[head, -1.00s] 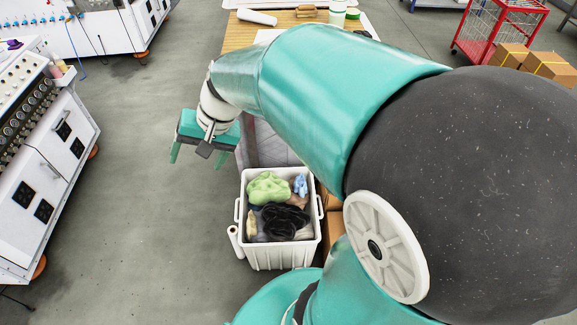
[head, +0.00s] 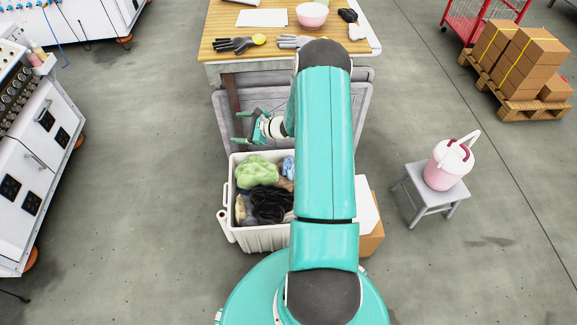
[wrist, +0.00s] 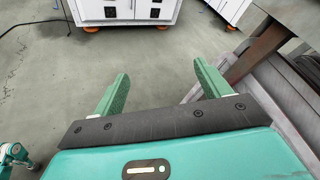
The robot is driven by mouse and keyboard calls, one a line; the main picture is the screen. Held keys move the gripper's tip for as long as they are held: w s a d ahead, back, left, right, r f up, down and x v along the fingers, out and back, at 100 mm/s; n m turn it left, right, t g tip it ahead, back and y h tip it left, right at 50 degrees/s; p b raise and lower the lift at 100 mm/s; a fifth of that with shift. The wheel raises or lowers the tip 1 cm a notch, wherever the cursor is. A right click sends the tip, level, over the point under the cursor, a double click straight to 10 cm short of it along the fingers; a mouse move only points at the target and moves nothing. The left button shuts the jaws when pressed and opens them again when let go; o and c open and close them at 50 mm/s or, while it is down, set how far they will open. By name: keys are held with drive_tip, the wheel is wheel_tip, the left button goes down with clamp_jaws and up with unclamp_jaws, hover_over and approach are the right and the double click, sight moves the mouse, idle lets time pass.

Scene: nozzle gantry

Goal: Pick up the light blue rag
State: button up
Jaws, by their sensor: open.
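The light blue rag (head: 288,166) is a small crumpled bundle near the back right of the white bin (head: 262,240) in the head view, partly hidden by my arm. A light green rag, a black bundle and brownish cloths lie around it. My gripper (head: 240,127) is open and empty, above and behind the bin's back edge, pointing left. It is apart from the rag. In the wrist view my gripper (wrist: 160,80) shows two green fingers spread over bare floor, and the rag is not in that view.
A wooden-topped table (head: 225,25) stands behind the bin, with gloves (head: 236,44) and a pink bowl (head: 312,14). A grey panel (head: 355,100) leans beneath it. Cardboard boxes (head: 372,240) sit right of the bin. A stool (head: 432,200) holds a pink jug (head: 448,165). Floor to the left is clear.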

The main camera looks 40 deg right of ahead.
drive_tip(key=s+d+f+m+t+h, duration=0.1)
drive_tip(key=s+d+f+m+h, duration=0.3)
drive_tip(key=f, duration=0.3)
drive_tip(key=s+d+f+m+t+h, duration=0.1)
drive_tip(key=d+f+m, duration=0.2)
drive_tip(key=d+f, duration=0.3)
drive_tip(key=m+g+h, duration=0.2)
drive_tip(key=m+h, duration=0.5)
drive_tip(key=m, duration=0.2)
approach(289, 163)
drive_tip(key=x, duration=0.4)
drive_tip(key=shift+s+f, duration=0.1)
drive_tip(key=shift+s, duration=0.05)
drive_tip(key=shift+x, duration=3.05)
drive_tip(key=shift+f, duration=0.15)
drive_tip(key=c, duration=1)
drive_tip(key=shift+c, duration=0.4)
